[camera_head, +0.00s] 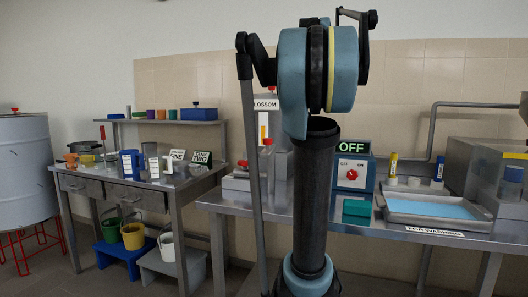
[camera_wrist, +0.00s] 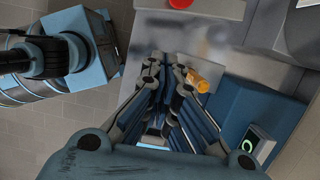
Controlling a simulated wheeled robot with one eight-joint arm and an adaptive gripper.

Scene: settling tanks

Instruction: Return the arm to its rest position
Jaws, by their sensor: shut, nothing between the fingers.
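My arm (camera_head: 318,170) rises through the middle of the head view, with its large blue-grey joint high in front of the tiled wall. My gripper (camera_wrist: 168,65) shows in the wrist view, its fingers together and empty. An orange cylinder-like thing (camera_wrist: 198,80) shows just right of the fingertips; I cannot tell its distance. In the head view my gripper cannot be made out, as the arm covers that area.
A blue control box with an OFF sign (camera_head: 350,146) and a red knob stands on the right metal bench, close behind my arm. A washing tray (camera_head: 432,208) lies farther right. The left table (camera_head: 155,186) holds cups and cards. Buckets (camera_head: 133,236) stand on low steps.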

